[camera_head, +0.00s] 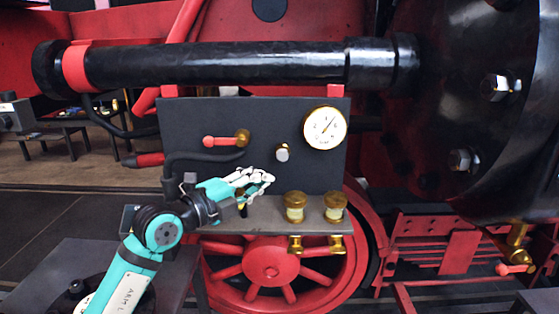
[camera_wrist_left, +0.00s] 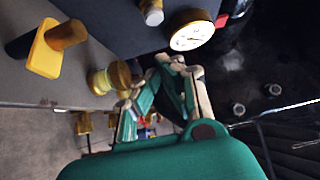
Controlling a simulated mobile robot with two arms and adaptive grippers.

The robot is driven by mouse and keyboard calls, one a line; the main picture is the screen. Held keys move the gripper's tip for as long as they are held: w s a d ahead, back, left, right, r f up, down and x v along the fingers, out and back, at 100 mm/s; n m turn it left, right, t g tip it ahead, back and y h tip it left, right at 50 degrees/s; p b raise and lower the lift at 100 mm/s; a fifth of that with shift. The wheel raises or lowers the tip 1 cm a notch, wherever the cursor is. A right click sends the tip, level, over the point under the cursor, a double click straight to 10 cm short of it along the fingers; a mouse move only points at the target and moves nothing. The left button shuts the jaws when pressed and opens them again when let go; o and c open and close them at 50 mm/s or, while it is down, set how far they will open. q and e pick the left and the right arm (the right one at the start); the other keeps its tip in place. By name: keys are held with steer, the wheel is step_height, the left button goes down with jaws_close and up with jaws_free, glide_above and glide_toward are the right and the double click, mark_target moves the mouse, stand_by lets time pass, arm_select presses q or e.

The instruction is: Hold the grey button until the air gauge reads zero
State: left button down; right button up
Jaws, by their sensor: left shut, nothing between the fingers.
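The grey button (camera_head: 282,152) is a short light-grey knob on the dark panel (camera_head: 215,118). It also shows at the top of the left wrist view (camera_wrist_left: 151,12). The air gauge (camera_head: 324,128) is a white round dial with a brass rim, right of the button and higher. Its needle points up and to the right, away from the low end of the scale; it shows in the left wrist view (camera_wrist_left: 191,36). My left gripper (camera_head: 268,178) is shut and empty, below and left of the button in the head view and apart from it. My right gripper is out of view.
A red lever (camera_head: 222,141) on a brass pivot sits left of the button. Two brass fittings (camera_head: 295,206) (camera_head: 335,207) stand on the grey shelf (camera_head: 262,226) below. A thick black pipe (camera_head: 230,62) runs above the panel. A red spoked wheel (camera_head: 267,264) is beneath.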

mark_target(285, 158)
arm_select(q)
steer(key=w+d+p, duration=0.2)
steer(key=w+d, duration=0.2)
steer(key=w, duration=0.4)
steer(key=shift+d, duration=0.15)
steer(key=shift+w, duration=0.1)
steer(key=shift+w, duration=0.95)
steer(key=shift+r, duration=0.2)
steer(key=shift+w+f, duration=0.1)
steer(key=shift+f, duration=0.05)
stand_by(0.9)
